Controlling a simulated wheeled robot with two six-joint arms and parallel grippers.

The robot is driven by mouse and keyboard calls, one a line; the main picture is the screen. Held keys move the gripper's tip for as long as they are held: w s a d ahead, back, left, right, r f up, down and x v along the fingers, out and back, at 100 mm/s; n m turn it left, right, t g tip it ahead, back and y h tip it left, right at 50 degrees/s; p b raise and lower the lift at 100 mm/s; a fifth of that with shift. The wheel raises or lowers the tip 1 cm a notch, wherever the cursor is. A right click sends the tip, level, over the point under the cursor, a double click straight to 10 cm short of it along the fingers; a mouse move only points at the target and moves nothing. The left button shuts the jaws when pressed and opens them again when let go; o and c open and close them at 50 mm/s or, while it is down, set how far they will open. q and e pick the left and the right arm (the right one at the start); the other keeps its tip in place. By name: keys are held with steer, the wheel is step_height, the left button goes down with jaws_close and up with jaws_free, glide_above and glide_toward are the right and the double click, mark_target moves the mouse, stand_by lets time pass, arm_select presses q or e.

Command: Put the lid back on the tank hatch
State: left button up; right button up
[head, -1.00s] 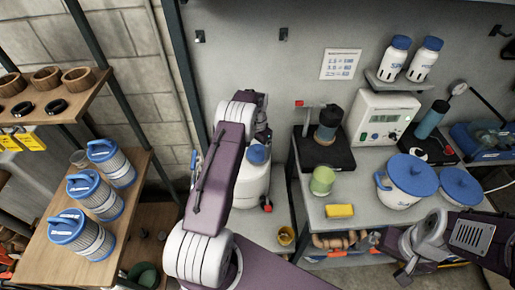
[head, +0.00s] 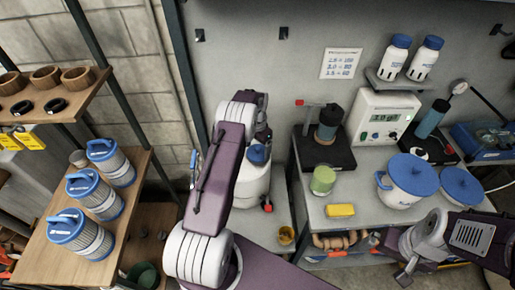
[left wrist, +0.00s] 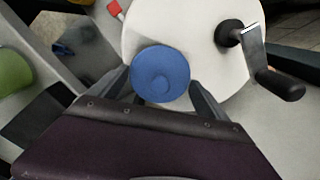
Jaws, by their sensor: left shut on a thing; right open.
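The blue round lid (head: 258,155) is at the top of the white tank (head: 252,188), left of the bench. My left gripper (head: 262,140) is shut on the lid, reaching down from above. In the left wrist view the lid (left wrist: 160,75) sits between the two dark fingers (left wrist: 163,92), over the tank's white top (left wrist: 185,25). The hatch opening is not visible beneath the lid, and I cannot tell whether the lid touches it. My right gripper (head: 405,272) is open and empty at the lower right, in front of the bench.
A black crank handle (left wrist: 272,75) stands beside the lid on the tank top. The bench (head: 385,222) holds a blue-lidded pot (head: 400,193), a green cup (head: 322,180) and a yellow sponge (head: 340,210). Blue-capped filter cartridges (head: 82,240) stand on the left shelf.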

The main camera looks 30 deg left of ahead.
stand_by(0.4)
arm_select(q)
steer(key=o, duration=1.2)
steer(key=shift+c, duration=0.2)
steer(key=shift+r+p, duration=2.3)
steer(key=shift+r, duration=1.25)
jaws_close()
steer(key=shift+f, duration=0.15)
steer(key=shift+f+b, duration=1.65)
steer(key=shift+f, duration=0.6)
